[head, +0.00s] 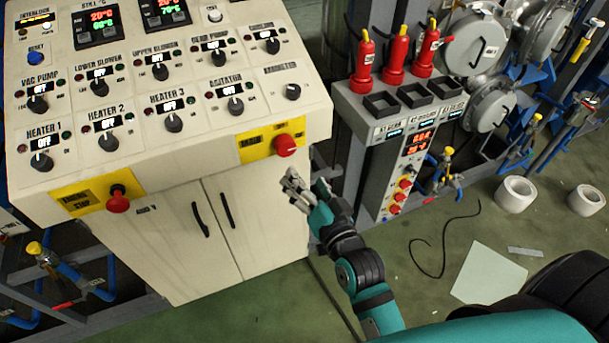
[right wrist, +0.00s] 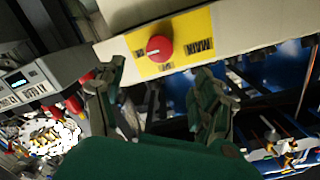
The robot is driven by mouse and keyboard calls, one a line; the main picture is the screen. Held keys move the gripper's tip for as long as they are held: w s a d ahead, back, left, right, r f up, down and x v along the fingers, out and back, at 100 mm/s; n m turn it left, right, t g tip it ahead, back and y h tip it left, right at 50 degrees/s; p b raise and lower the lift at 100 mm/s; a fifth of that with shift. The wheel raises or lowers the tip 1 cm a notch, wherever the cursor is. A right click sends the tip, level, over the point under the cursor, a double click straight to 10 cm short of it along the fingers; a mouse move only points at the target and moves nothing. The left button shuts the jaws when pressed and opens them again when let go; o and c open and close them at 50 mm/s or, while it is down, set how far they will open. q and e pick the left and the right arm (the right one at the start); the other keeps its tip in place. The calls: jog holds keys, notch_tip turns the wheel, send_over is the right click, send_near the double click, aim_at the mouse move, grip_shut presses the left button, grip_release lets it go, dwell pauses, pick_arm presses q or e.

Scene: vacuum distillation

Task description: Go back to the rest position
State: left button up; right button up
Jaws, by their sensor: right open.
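My right gripper (head: 294,190) is open and empty in the head view. It is just below and in front of the red knob (head: 285,145) on the yellow MAIN plate (head: 258,141), at the right front of the control panel (head: 215,128). In the right wrist view the two fingers of my right gripper (right wrist: 160,95) stand wide apart, with the red knob (right wrist: 159,48) seen beyond and between them, apart from both fingers. My left gripper is in neither view.
A second red knob (head: 118,200) sits on a yellow plate at the left. Right of the cabinet (head: 255,215) stands a grey unit (head: 398,150) with red bottles (head: 396,58). White rings (head: 515,194), a sheet (head: 489,273) and a black cable (head: 443,240) lie on the green floor.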

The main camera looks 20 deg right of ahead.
jog(key=s+a+f+n+g+b, duration=0.1)
jog(key=s+f+n+g, duration=0.15)
jog(key=f, duration=0.95)
jog(key=s+a+f+n+g+y+b, duration=0.1)
jog(key=s+f+g+b, duration=0.15)
jog(key=f, duration=1.05)
jog(key=s+a+f+n+g+b, duration=0.1)
jog(key=s+a+f+g, duration=0.15)
jog(key=f, duration=0.95)
jog(key=s+d+f+n+g+b, duration=0.2)
jog(key=s+d+f+g, duration=0.15)
jog(key=s+f, duration=1)
jog(key=s+d+f+n+g+b, duration=0.1)
jog(key=s+d+f+g, duration=0.1)
jog(key=s+f, duration=0.4)
jog(key=s+d+f+n+g+h, duration=0.1)
jog(key=s+d+f+g, duration=0.2)
jog(key=s, duration=0.9)
notch_tip(320, 180, down, 4)
jog(key=shift+d+r+h+b, duration=0.2)
jog(key=shift+d+h+b, duration=0.15)
jog(key=shift+d, duration=0.65)
